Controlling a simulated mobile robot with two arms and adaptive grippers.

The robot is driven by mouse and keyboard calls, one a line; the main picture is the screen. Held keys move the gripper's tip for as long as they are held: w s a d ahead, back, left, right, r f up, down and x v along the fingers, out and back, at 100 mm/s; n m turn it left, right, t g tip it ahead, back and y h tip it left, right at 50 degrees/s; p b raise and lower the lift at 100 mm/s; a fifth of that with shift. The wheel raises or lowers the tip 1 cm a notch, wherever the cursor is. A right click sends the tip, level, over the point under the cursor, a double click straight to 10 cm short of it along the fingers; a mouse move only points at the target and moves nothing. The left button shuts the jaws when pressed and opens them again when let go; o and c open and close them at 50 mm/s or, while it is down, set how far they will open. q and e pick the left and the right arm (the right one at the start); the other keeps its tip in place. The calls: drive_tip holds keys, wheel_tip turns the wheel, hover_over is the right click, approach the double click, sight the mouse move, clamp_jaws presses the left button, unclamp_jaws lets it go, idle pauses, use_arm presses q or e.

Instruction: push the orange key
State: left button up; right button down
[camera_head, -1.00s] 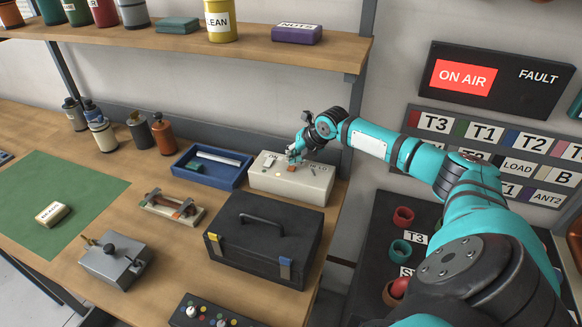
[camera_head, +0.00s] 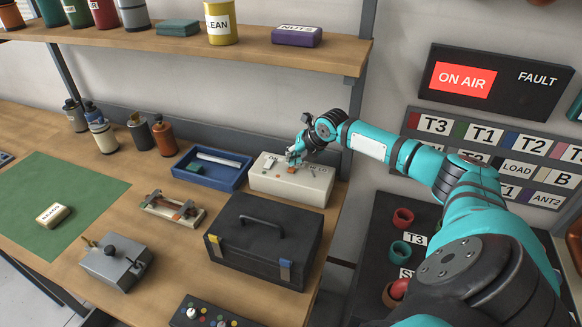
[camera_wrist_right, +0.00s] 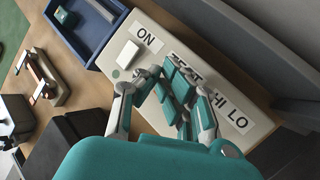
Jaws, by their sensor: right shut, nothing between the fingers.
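The orange key (camera_head: 291,169) is a small block on top of a cream box (camera_head: 305,192) at the back right of the workbench. My right gripper (camera_head: 293,159) is shut and empty, pointing down at the box top, with its fingertips right by the orange key. I cannot tell whether they touch it. In the right wrist view the shut gripper (camera_wrist_right: 173,86) covers part of the box top (camera_wrist_right: 150,30), and the orange key is hidden. A white key (camera_wrist_right: 129,53) shows beside the ON label. My left gripper is not in view.
A blue tray (camera_head: 238,180) stands just left of the cream box. A black toolbox (camera_head: 262,250) stands in front of it. A shelf (camera_head: 250,46) runs above the bench at the back, and a grey ledge lies behind the box.

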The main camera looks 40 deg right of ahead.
wheel_tip(320, 180, up, 6)
drive_tip(key=p, duration=0.4)
drive_tip(key=shift+p, duration=0.4)
idle(0.5)
